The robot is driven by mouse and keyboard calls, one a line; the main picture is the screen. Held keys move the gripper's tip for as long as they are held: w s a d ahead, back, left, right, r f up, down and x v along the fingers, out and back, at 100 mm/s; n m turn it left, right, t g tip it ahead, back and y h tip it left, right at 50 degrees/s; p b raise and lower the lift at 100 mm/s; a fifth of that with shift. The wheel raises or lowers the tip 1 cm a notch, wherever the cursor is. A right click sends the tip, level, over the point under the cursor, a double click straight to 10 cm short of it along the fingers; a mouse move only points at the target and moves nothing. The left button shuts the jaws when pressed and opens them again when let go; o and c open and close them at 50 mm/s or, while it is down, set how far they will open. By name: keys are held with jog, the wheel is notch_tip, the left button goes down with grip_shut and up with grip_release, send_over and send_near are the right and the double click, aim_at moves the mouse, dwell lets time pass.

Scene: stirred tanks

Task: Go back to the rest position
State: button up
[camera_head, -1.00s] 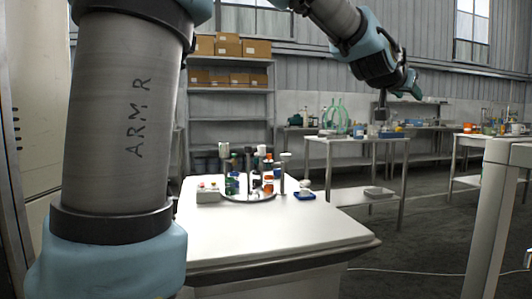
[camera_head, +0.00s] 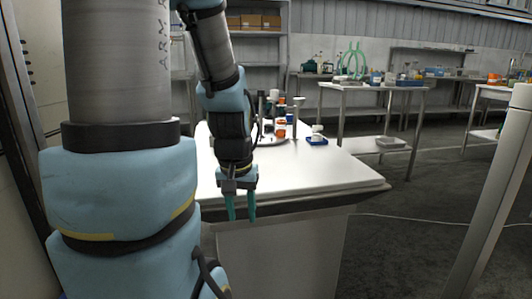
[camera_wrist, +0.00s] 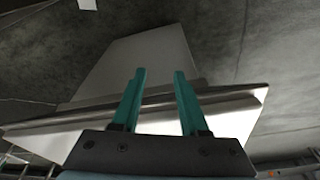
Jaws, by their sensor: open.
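My gripper (camera_head: 241,215) points downward in front of the near edge of the white table (camera_head: 330,170). Its two teal fingers are apart with nothing between them. In the wrist view my gripper (camera_wrist: 158,75) also shows open and empty, with the table's edge (camera_wrist: 235,105) behind the fingers. My arm covers part of the tabletop and some of the items on it.
A round tray holds several small bottles (camera_head: 281,128) on the table. More benches (camera_head: 375,85) with glassware stand behind. A pale post (camera_head: 490,190) rises at the right.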

notch_tip(320, 180, up, 24)
jog(key=s+a+p, duration=0.1)
jog(key=p, duration=2.3)
jog(key=shift+s+f+g, duration=0.25)
jog(key=shift+s+g, duration=0.05)
jog(key=shift+s, duration=0.05)
jog(key=shift+a, duration=0.1)
